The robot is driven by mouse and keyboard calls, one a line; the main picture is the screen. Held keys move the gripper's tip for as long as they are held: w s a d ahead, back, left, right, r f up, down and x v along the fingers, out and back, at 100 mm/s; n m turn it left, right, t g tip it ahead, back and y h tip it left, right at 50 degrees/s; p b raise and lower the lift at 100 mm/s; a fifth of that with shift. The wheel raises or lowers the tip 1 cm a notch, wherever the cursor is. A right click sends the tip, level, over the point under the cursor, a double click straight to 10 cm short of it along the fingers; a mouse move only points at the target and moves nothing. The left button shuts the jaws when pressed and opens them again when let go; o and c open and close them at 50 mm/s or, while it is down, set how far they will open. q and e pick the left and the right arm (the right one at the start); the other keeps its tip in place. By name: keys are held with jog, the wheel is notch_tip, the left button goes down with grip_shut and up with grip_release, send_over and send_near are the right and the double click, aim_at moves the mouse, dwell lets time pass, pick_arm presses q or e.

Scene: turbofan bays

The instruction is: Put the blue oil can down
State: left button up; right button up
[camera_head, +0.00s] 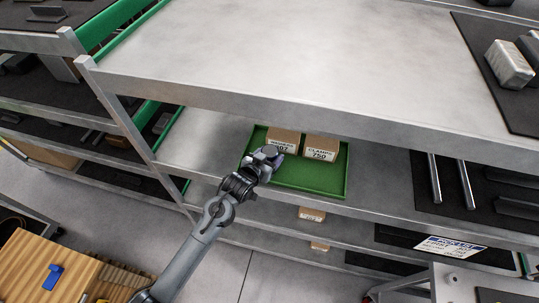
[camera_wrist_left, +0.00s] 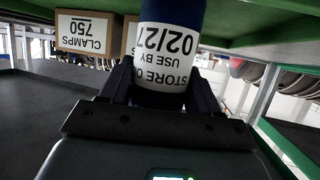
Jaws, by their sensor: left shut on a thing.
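My left gripper (camera_head: 272,153) is over the left part of a green tray (camera_head: 310,184) on the second shelf. In the left wrist view, the gripper (camera_wrist_left: 162,95) is shut on the blue oil can (camera_wrist_left: 172,12), with a finger on each side. Its white label (camera_wrist_left: 167,50) reads upside down there, as does the lettering on the clamps box, so the can looks upright. The can's base is cut off at the frame's top edge, so I cannot tell whether it touches the tray. In the head view, my gripper mostly hides the can. My right gripper is not in view.
A washers box (camera_head: 284,139) and a clamps box (camera_head: 321,148) stand at the tray's back. The clamps box also shows in the left wrist view (camera_wrist_left: 88,32). The tray's front right is bare. The upper shelf (camera_head: 330,110) overhangs behind. Metal rods (camera_head: 434,180) lie right.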

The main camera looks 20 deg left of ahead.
pick_arm(q)
jog(key=shift+f, duration=0.1)
jog(key=o, duration=1.2)
